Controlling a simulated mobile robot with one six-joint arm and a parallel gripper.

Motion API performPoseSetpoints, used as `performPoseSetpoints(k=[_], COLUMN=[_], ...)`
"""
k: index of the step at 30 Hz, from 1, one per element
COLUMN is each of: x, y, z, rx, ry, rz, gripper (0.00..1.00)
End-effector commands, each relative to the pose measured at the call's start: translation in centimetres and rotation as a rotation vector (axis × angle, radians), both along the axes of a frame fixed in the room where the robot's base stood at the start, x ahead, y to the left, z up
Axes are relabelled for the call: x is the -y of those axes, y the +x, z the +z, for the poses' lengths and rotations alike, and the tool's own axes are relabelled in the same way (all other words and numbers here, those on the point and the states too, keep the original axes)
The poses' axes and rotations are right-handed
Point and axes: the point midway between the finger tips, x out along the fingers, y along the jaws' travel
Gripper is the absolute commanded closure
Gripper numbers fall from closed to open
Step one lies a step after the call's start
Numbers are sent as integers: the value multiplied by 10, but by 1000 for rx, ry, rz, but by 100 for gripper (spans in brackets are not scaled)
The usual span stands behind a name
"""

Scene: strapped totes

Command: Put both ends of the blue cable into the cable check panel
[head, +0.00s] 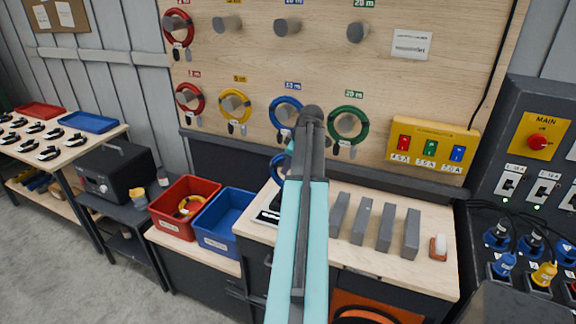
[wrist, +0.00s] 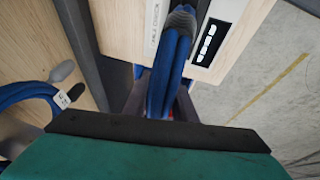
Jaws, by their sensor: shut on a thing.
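My gripper (wrist: 160,103) is shut on a coiled blue cable (wrist: 174,60), whose loops run up between the dark fingers in the wrist view. A grey part shows at the top of the coil; I cannot tell whether it is a plug. In the head view part of the blue cable (head: 276,167) shows left of my arm, which hides the gripper. A pale panel with a black strip (wrist: 207,43) lies beyond the cable in the wrist view, likely the check panel. In the head view its edge (head: 267,216) shows on the bench, mostly hidden. I see no cable end in it.
Another blue coil (head: 286,106) hangs on the pegboard among red, yellow and green ones. A red bin (head: 172,222) and blue bin (head: 222,238) stand left on the bench. Several grey blocks (head: 362,220) stand right of my arm.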

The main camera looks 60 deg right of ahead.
Motion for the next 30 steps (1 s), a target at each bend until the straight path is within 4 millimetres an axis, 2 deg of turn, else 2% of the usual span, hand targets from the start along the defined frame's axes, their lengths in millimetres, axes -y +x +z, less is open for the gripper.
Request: performPoseSetpoints(k=[30], x=[0], y=[1], z=[-5], rx=[2], ry=[-2], rz=[0], gripper=[100])
